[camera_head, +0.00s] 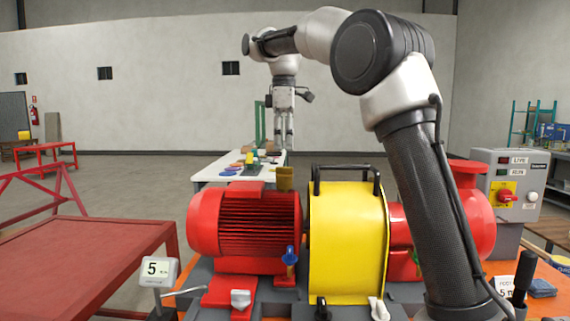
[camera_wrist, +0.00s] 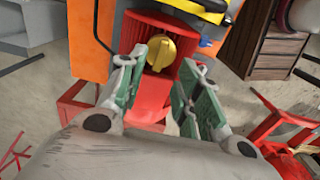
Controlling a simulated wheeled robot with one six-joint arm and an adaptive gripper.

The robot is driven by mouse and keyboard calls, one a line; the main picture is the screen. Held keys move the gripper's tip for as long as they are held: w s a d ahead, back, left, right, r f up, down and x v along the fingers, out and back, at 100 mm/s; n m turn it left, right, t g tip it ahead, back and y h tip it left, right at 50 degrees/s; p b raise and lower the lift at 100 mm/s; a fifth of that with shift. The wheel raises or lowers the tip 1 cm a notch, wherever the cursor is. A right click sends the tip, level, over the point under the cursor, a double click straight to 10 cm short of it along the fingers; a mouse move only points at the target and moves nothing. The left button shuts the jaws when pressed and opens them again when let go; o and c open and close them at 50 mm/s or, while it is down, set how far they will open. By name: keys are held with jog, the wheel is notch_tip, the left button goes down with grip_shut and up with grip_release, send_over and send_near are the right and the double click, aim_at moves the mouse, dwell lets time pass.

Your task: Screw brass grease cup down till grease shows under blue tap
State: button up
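The brass grease cup (camera_head: 285,178) stands upright on top of the red motor (camera_head: 245,225). In the wrist view, the cup's ridged brass top (camera_wrist: 160,52) shows beyond and between the fingers. The blue tap (camera_head: 290,257) is on the front of the motor, below the cup; a bit of blue (camera_wrist: 206,43) beside the motor in the wrist view may be it. I cannot make out any grease under it. My gripper (camera_head: 284,147) points down above the cup, apart from it. Its green-padded fingers (camera_wrist: 168,95) are open with nothing between them.
A yellow coupling guard (camera_head: 346,240) with a black handle on top stands right of the motor. A control box (camera_head: 515,185) with a red switch is farther right. A red table (camera_head: 85,255) is at left, and a white table (camera_head: 210,178) with small items is behind.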

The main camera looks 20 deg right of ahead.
aim_at(284, 177)
notch_tip(284, 177, down, 7)
jog(key=shift+r, duration=0.2)
jog(key=shift+c, duration=0.4)
grip_shut()
